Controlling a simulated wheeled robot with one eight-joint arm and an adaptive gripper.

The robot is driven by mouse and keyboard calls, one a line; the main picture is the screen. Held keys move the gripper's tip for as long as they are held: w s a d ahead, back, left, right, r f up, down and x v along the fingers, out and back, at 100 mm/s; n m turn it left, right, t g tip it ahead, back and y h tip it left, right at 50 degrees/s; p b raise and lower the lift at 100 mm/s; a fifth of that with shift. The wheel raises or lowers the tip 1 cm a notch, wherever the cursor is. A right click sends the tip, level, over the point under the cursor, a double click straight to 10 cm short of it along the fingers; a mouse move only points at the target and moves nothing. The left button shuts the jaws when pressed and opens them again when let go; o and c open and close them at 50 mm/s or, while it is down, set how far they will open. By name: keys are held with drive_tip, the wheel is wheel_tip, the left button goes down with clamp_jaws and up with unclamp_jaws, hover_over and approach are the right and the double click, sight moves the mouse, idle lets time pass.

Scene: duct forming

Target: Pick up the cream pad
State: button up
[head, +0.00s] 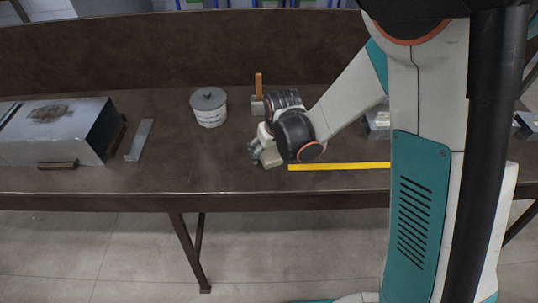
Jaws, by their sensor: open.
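My gripper (264,156) is low over the front part of the brown workbench (170,175), to the left of a yellow strip. Its jaws are open. A pale, greenish-cream block (272,158), which looks like the cream pad, shows right at the fingers. The fingers and wrist cover part of it. I cannot tell whether the fingers touch it or stand around it.
A white tub with a grey lid (209,110) and an orange-handled tool (259,88) stand behind my gripper. The yellow strip (340,166) lies at right. A metal duct (55,145) and a metal strip (139,140) lie left. Bench between strip and gripper is clear.

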sight(270, 152)
drive_tip(key=shift+f+b, duration=0.3)
drive_tip(key=shift+c, duration=0.6)
drive_tip(key=c, duration=1.1)
drive_tip(key=shift+c, duration=0.2)
drive_tip(key=shift+r, duration=0.2)
wheel_tip(270, 152, up, 20)
drive_tip(key=p, duration=0.7)
drive_tip(key=shift+p, duration=0.4)
drive_tip(key=shift+r, duration=0.1)
